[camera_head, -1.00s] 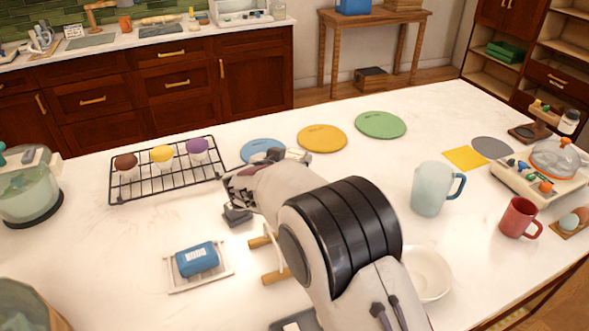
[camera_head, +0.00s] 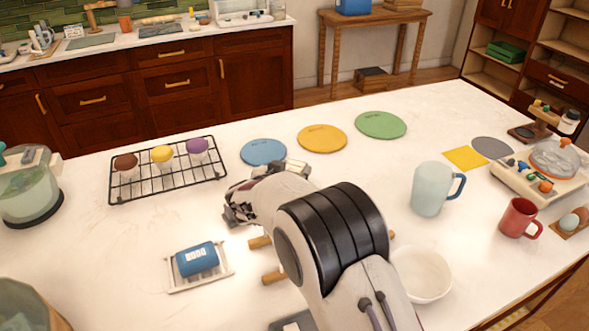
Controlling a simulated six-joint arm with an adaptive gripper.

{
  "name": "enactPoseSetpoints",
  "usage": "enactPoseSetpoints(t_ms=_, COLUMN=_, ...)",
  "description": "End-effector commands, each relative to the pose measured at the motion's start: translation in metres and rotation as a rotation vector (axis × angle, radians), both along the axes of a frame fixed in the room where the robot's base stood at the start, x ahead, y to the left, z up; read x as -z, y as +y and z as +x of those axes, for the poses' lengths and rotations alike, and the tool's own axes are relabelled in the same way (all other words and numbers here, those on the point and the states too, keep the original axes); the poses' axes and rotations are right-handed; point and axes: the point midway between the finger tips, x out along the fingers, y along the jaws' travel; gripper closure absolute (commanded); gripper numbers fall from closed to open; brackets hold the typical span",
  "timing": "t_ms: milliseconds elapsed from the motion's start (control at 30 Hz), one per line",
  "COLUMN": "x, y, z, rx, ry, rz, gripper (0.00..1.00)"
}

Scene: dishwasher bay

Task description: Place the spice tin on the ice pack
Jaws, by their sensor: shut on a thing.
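A blue pack with white lettering (camera_head: 197,258), which looks like the ice pack, lies on a small white tray (camera_head: 219,277) at the front left of the counter. My gripper (camera_head: 236,214) is behind and to the right of it, apart from it, with its fingers toward the left. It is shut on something. My own arm and gripper hide most of the held thing, so its shape and label cannot be made out. I see no spice tin standing elsewhere on the counter.
A black wire rack (camera_head: 168,187) with several coloured cups stands behind left. Blue (camera_head: 262,151), yellow (camera_head: 322,138) and green (camera_head: 381,125) discs lie behind my gripper. A pale jug (camera_head: 427,190) and white bowl (camera_head: 424,275) are right. Counter around the tray is mostly clear.

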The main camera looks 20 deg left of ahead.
Motion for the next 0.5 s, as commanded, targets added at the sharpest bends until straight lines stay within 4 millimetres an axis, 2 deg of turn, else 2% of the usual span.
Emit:
enactPoseSetpoints(t_ms=33, x=0.0012, y=-0.0001, z=0.0, rx=0.0, ry=0.0, rz=-0.001, gripper=0.84)
enactPoseSetpoints(t_ms=67, x=0.0014, y=-0.0001, z=0.0, rx=0.0, ry=0.0, rz=0.0, gripper=0.57)
enactPoseSetpoints(t_ms=100, x=0.0012, y=-0.0001, z=-0.0001, rx=0.0, ry=0.0, rz=0.0, gripper=0.47)
enactPoseSetpoints(t_ms=500, x=0.0001, y=0.0, z=0.0, rx=0.0, ry=0.0, rz=0.0, gripper=0.45)
